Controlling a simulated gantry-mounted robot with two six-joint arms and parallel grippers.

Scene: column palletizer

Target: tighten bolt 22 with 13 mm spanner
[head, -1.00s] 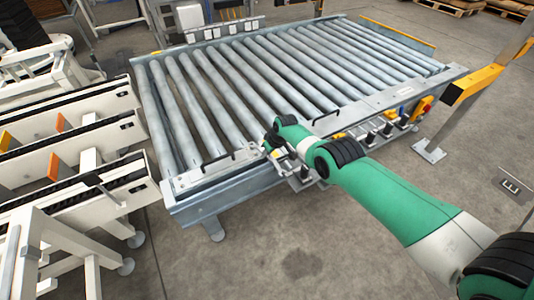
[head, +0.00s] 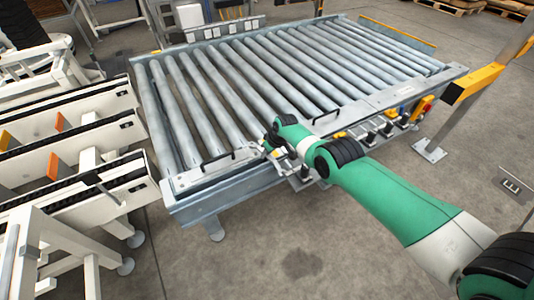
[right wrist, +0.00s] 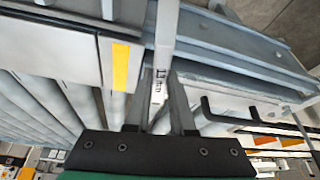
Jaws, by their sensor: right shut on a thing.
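My right gripper (right wrist: 158,95) is shut on a pale metal spanner (right wrist: 166,38). The spanner's flat shank passes between the two fingers and runs up out of the right wrist view. A dark size marking shows on the shank but is too blurred to read surely. In the head view my right gripper (head: 275,147) is at the near edge of the roller conveyor (head: 235,195), small and partly hidden by my green arm. I cannot make out bolt 22 or whether the spanner touches a bolt. My left gripper is not in view.
In the right wrist view, a white panel with a yellow label (right wrist: 121,66) is left of the spanner, and black bent handles (right wrist: 235,121) are at right. The front floor is clear.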

